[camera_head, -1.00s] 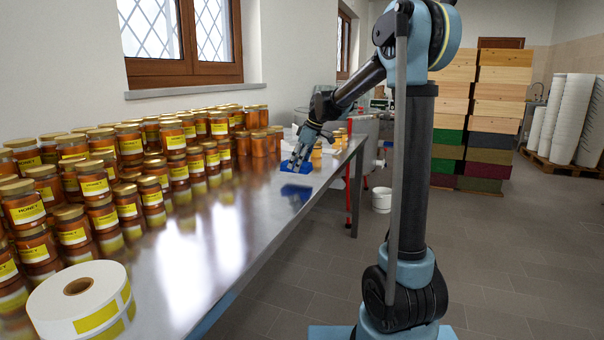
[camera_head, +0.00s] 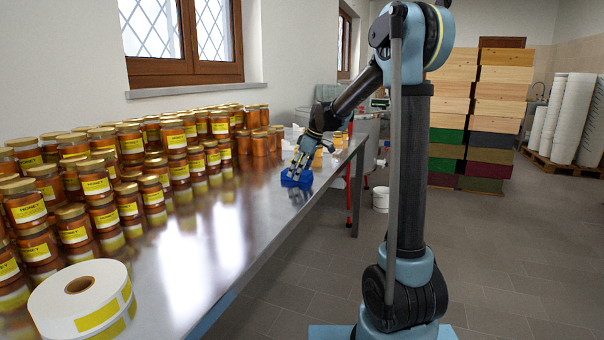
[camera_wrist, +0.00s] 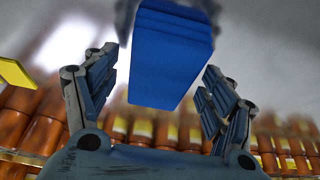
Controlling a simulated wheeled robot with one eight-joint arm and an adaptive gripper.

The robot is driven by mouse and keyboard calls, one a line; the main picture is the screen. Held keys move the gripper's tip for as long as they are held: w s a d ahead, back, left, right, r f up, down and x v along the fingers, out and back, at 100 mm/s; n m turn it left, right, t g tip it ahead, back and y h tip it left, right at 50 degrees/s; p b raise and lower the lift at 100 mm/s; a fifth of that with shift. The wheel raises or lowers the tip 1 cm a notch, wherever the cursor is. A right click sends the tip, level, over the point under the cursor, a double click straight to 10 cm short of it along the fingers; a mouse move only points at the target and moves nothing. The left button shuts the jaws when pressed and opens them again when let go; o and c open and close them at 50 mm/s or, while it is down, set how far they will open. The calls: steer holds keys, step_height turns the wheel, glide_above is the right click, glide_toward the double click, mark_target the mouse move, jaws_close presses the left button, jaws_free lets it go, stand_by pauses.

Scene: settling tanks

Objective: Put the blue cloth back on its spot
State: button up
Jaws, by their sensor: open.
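The blue cloth (camera_head: 296,179) is a folded, thick block near the far end of the steel table. In the head view it appears to rest on the table top, directly under my gripper (camera_head: 298,170). In the wrist view the cloth (camera_wrist: 172,50) lies between the two spread fingers of my gripper (camera_wrist: 156,68), with a visible gap on each side. My gripper is open. I cannot make out a marked spot for the cloth; anything under it is hidden.
Many honey jars (camera_head: 95,183) fill the left side of the steel table (camera_head: 215,250). A label roll (camera_head: 85,300) lies at the near left. The strip along the table's right edge is clear. Stacked boxes (camera_head: 492,115) and a white bucket (camera_head: 381,199) stand on the floor beyond.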

steer(key=v, duration=1.2)
steer(key=s+d+f+m+h, duration=0.1)
steer(key=s+d+f+m, duration=0.2)
steer(key=s, duration=0.4)
steer(key=s+d+f+m, duration=0.2)
steer(key=s+d, duration=0.3)
steer(key=s, duration=0.2)
steer(key=s+d+f+m+h, duration=0.1)
steer(key=s+d+f+m, duration=0.2)
steer(key=s, duration=0.4)
steer(key=s+d+f+m+h, duration=0.1)
steer(key=s+d+f+m, duration=0.2)
steer(key=s+f, duration=0.5)
steer(key=s+d+f+m+h, duration=0.1)
steer(key=s+d+f+m, duration=0.1)
steer(key=s+d+f, duration=0.4)
steer(key=s+f, duration=0.1)
steer(key=s, duration=0.3)
steer(key=shift+f+m+t, duration=0.4)
steer(key=shift+w+f, duration=0.2)
steer(key=shift+w, duration=0.35)
